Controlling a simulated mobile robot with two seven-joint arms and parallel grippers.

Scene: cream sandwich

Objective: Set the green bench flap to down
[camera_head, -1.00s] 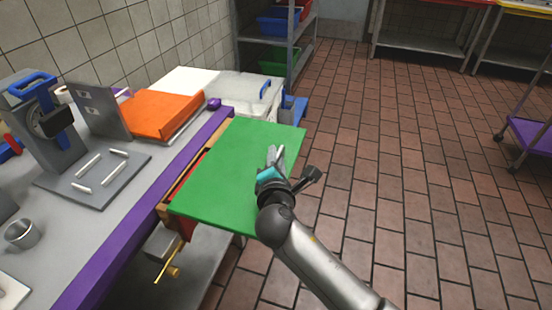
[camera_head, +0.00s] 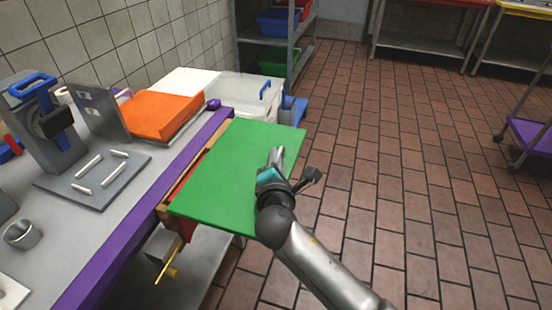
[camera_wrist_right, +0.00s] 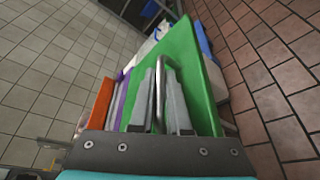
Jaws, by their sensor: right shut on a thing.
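The green bench flap (camera_head: 220,175) is a flat panel that sticks out from the bench's purple front edge, roughly level and raised. It also shows in the right wrist view (camera_wrist_right: 184,48). A bent metal handle (camera_wrist_right: 160,84) stands on the flap. My right gripper (camera_head: 276,158) is over the flap's outer part. In the right wrist view its fingers (camera_wrist_right: 162,100) are on both sides of the handle and shut on it. The handle is hidden behind the gripper in the head view. My left gripper is in neither view.
The grey bench (camera_head: 120,225) on the left carries an orange block (camera_head: 160,113), a plate with white rods (camera_head: 92,178) and a metal cup (camera_head: 22,235). A clear bin (camera_head: 245,92) stands beyond the flap. The tiled floor (camera_head: 420,170) on the right is open.

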